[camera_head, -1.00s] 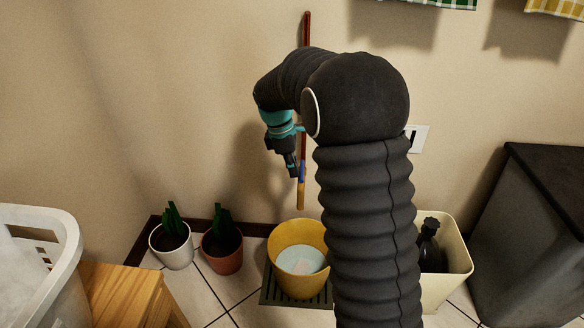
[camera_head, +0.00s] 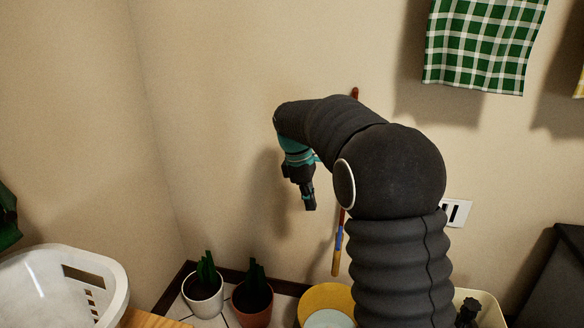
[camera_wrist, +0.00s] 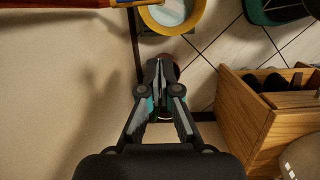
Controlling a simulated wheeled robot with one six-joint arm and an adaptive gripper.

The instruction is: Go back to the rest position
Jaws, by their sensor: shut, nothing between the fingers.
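My gripper (camera_head: 309,207) hangs from the bent arm and points down in front of the beige wall, left of the arm's column. Its fingers are together and empty. In the wrist view my gripper (camera_wrist: 158,66) also shows shut, with its tips over a pot that they partly hide. The arm is raised and folded at the elbow. Nothing touches the gripper in either view.
A white laundry basket (camera_head: 108,268) stands at left. Two potted plants (camera_head: 203,291) and a yellow bucket (camera_head: 325,297) stand by the wall. A green checked cloth (camera_head: 483,42) hangs at upper right. A wooden crate (camera_wrist: 262,120) stands at right in the wrist view.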

